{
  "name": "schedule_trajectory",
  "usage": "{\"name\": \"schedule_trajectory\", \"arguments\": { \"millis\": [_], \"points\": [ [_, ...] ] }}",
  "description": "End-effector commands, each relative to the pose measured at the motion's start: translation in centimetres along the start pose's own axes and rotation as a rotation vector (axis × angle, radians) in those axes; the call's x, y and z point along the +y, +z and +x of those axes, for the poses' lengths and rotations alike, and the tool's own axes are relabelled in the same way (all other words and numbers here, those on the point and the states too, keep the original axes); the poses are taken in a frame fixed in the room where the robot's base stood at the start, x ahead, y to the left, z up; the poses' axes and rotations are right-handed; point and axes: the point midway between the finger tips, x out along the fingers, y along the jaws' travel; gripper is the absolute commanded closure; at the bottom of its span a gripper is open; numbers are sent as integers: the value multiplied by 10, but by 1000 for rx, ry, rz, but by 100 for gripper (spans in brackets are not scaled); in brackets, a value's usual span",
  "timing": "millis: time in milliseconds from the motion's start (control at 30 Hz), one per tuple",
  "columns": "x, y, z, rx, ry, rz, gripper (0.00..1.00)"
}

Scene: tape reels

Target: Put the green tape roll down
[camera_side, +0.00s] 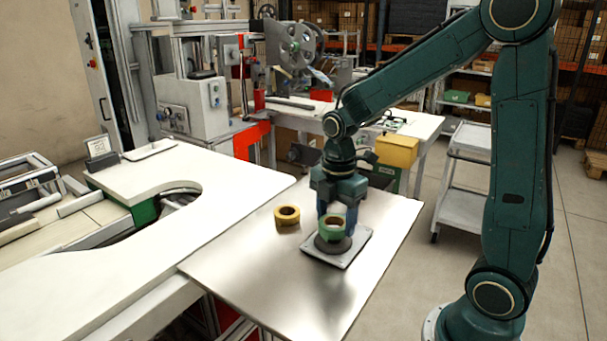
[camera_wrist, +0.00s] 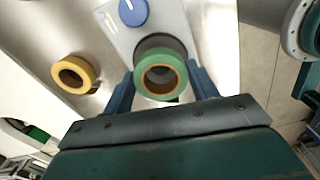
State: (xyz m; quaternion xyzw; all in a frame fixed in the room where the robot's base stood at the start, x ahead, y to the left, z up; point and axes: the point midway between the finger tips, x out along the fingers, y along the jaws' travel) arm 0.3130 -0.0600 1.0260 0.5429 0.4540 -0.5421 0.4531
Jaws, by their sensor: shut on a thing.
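The green tape roll (camera_side: 333,235) is between the blue fingers of my gripper (camera_side: 337,221), with its round opening facing up. My gripper is shut on it. The roll is directly over a dark grey round disc (camera_side: 322,246) on a pale flat device (camera_side: 348,257). I cannot tell whether the roll touches the disc. In the wrist view the green roll (camera_wrist: 160,58) shows its brown core between my gripper's fingertips (camera_wrist: 161,84), and part of the dark disc (camera_wrist: 158,40) shows behind it.
A yellow tape roll (camera_side: 287,215) lies on the metal table (camera_side: 262,262), left of the device; it also shows in the wrist view (camera_wrist: 75,74). The device has a blue knob (camera_wrist: 133,11). The metal table's front is clear. A white worktop (camera_side: 110,265) adjoins on the left.

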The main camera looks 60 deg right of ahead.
Motion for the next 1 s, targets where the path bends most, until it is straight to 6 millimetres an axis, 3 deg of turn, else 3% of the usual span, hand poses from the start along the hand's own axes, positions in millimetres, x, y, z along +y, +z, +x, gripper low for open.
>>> {"name": "schedule_trajectory", "arguments": {
  "millis": [867,900,1000],
  "points": [
    [0,0,12,0,0,0,64],
    [0,0,12,0,0,0,34],
    [0,0,12,0,0,0,20]
  ]
}}
